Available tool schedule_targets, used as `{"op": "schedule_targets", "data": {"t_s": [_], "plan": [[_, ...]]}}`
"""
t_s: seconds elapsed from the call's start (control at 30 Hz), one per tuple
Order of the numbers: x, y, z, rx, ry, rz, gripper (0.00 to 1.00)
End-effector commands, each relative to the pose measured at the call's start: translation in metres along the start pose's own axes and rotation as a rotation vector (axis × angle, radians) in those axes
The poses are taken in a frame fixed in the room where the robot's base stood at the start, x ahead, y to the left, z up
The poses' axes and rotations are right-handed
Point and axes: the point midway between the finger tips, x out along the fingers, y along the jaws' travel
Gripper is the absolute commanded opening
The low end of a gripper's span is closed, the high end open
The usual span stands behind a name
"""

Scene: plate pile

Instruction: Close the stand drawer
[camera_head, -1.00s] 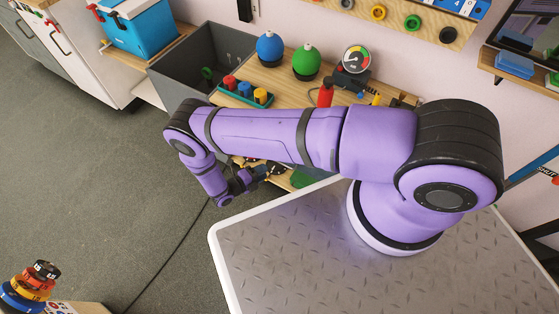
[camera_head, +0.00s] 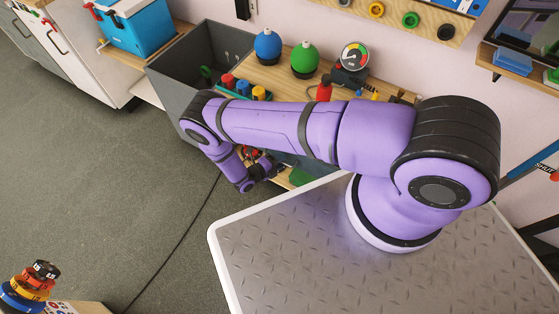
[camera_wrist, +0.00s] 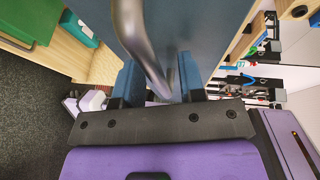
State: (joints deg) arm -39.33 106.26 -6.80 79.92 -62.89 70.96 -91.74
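The stand (camera_head: 275,80) has a wooden top and stands against the wall in the head view. A blue-grey drawer front (camera_wrist: 195,25) fills the upper middle of the wrist view, with a curved metal handle (camera_wrist: 133,30) on it. In the head view my arm hides most of the drawer, so how far it is open cannot be told. My gripper (camera_wrist: 160,75) has its two blue fingers apart, one on each side of the handle's near end, with small gaps showing. In the head view my gripper (camera_head: 262,165) is low beside the stand's front, partly hidden by my arm.
A grey open bin (camera_head: 190,62) adjoins the stand's left side. Blue (camera_head: 268,46) and green (camera_head: 305,60) round-topped items, a gauge (camera_head: 354,57) and a teal tray of coloured pieces stand on top. A green box (camera_wrist: 30,18) is at the wrist view's left. Floor (camera_head: 100,170) is clear at left.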

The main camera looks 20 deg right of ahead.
Motion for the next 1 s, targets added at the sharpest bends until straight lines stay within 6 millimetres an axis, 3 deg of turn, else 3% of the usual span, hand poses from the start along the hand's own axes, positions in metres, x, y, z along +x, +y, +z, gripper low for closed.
{"op": "schedule_targets", "data": {"t_s": [0.03, 0.13, 0.17, 0.4, 0.7, 0.93, 0.97, 1.0], "plan": [[0.0, 0.0, 0.0, 0.0, 0.0, 0.0, 0.26], [0.0, 0.0, 0.0, 0.0, 0.0, 0.0, 0.03], [0.0, 0.0, 0.0, 0.0, 0.0, 0.0, 0.0], [0.003, -0.001, 0.002, 0.0, 0.0, 0.0, 0.0], [0.038, -0.008, 0.016, 0.001, 0.0, 0.002, 0.0], [0.039, -0.009, 0.017, 0.001, -0.002, 0.0, 0.0], [0.039, -0.009, 0.017, 0.001, -0.002, 0.0, 0.17], [0.039, -0.009, 0.018, 0.001, -0.002, 0.0, 0.26]]}}
